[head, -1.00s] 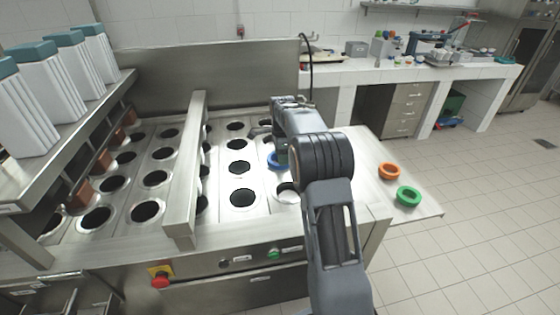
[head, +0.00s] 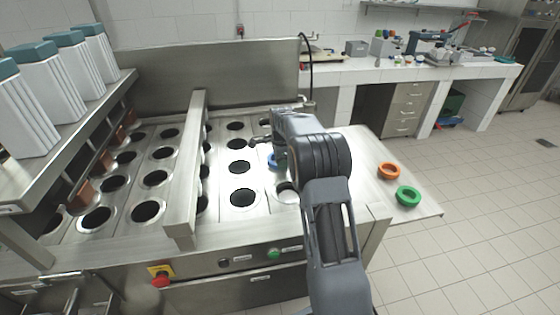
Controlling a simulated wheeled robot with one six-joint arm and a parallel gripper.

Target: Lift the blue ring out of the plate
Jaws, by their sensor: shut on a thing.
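The blue ring (head: 272,161) shows as a small patch at the right column of holes in the metal plate (head: 215,222). My arm hides most of it. My gripper (head: 268,147) is at the ring, shut on it, its fingers largely hidden behind my arm. I cannot tell whether the ring is still seated in its hole or raised above it.
An orange ring (head: 388,171) and a green ring (head: 408,196) lie on the side shelf at the right. A raised metal bar (head: 190,165) crosses the plate left of my arm. White tubes (head: 60,85) stand on a rack at the far left.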

